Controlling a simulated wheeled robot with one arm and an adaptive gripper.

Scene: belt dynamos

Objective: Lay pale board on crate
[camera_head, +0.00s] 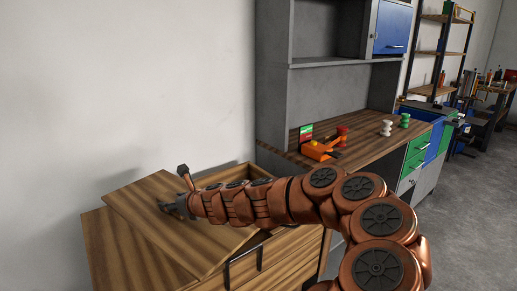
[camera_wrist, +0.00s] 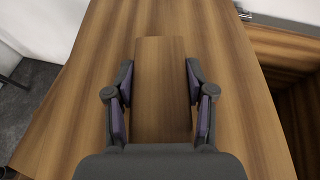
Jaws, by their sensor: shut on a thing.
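The board (camera_head: 145,238) is a flat brown wooden panel with darker stripes. It lies askew over the wooden crate (camera_head: 285,268), which has dark handles on its front. Part of the crate's open inside shows beyond the board, also at the right of the wrist view (camera_wrist: 292,85). I cannot tell whether the board rests on the rim or hangs just above it. My gripper (camera_head: 168,207) is over the board, shut on a narrow wooden block (camera_wrist: 162,85) on its top, with one finger at each side. My arm hides part of the crate's top.
A wall stands close behind the crate. To the right, a wooden worktop (camera_head: 355,150) under a grey cabinet (camera_head: 275,90) carries an orange device (camera_head: 318,150), white spools (camera_head: 386,128) and a green one (camera_head: 405,120). Grey floor (camera_head: 450,220) is open at right.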

